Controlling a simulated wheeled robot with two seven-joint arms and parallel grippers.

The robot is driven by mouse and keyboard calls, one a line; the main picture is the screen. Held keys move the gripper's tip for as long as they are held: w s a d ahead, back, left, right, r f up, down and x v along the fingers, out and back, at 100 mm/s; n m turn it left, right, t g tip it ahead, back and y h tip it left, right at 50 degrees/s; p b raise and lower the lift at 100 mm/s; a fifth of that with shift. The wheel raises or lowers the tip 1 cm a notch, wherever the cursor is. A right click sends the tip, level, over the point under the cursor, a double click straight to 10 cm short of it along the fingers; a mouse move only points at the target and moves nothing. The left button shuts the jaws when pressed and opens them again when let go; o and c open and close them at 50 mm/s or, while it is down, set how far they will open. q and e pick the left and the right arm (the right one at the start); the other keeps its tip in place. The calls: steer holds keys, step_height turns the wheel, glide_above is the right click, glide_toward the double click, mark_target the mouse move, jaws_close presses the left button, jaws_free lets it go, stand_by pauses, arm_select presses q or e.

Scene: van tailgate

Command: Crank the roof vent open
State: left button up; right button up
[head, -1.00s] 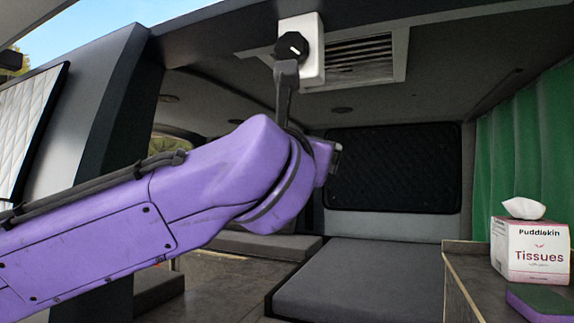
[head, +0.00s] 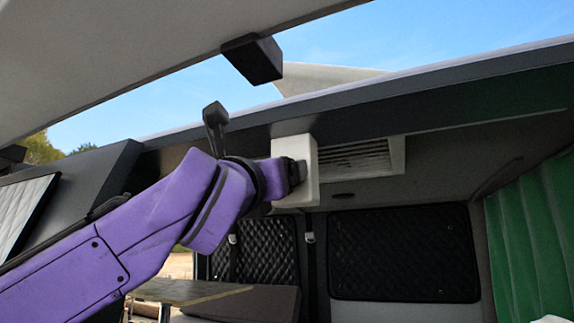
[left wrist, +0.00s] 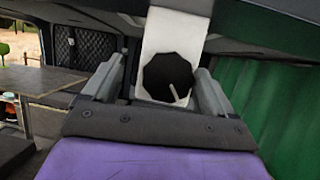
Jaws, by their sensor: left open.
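The crank is a black many-sided knob (left wrist: 170,78) with a pale pointer line, on a white box (head: 292,149) under the roof edge. The pointer slants toward the lower right in the left wrist view. The slatted roof vent (head: 355,158) sits right of the box in the head view. My left gripper (head: 298,172) is at the box face and hides the knob there. In the left wrist view my open left gripper (left wrist: 160,85) has one finger on each side of the knob, with gaps visible; contact is not clear. My right gripper is not in view.
A pale wedge-shaped panel (head: 325,78) rises above the roof edge (head: 440,98). A black block (head: 252,59) hangs from the raised tailgate (head: 150,45) above my arm. A green curtain (head: 535,240) hangs at the right. The space below the vent looks clear.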

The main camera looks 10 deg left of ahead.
arm_select(q)
steer(key=shift+w+d+f, duration=0.1)
steer(key=shift+w+d, duration=0.05)
steer(key=shift+d, duration=0.25)
steer(key=shift+c, duration=1)
steer(key=shift+d, duration=0.35)
steer(key=c, duration=0.8)
steer(key=shift+a, duration=0.15)
steer(key=shift+c, duration=0.2)
steer(key=shift+m+h, duration=0.3)
steer(key=shift+h, duration=0.1)
steer(key=shift+w+a+r+m+g+h+p, duration=0.2)
steer(key=shift+m+g+h, duration=1)
steer(key=shift+m, duration=3.75)
steer(key=shift+s+a+r+m+g+h+p, duration=0.2)
steer(key=shift+m+g+h, duration=1)
steer(key=shift+m, duration=3.8)
steer(key=shift+w+a+r+m+g+h+b, duration=0.1)
steer(key=shift+a+r+m+g+h, duration=0.3)
steer(key=shift+m+g, duration=3.05)
steer(key=m+t, duration=0.3)
steer(key=shift+d+f, duration=0.1)
steer(key=shift+d, duration=0.1)
